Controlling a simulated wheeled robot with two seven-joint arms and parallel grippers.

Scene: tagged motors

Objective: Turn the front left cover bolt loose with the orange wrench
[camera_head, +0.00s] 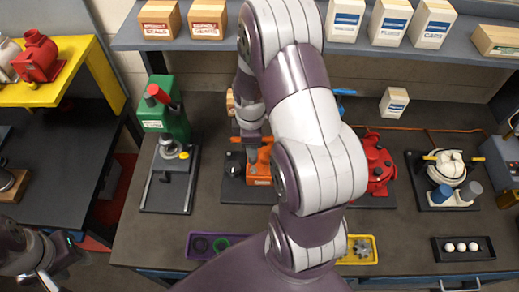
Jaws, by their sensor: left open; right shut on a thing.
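My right arm reaches over the middle of the bench, and its gripper (251,142) points down at an orange machine (259,182) on a dark base plate. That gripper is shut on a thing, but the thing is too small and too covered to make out. I cannot tell the orange wrench apart from the orange machine here. The front left cover bolt cannot be made out either. My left gripper (46,278) is open at the bottom left corner, away from the bench.
A green machine (165,120) stands left, a red one (379,165) right of my arm. Purple (200,254) and yellow (374,250) trays lie at the front edge, a black tray (440,250) with white balls at right. Boxes (160,20) line the shelf above.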

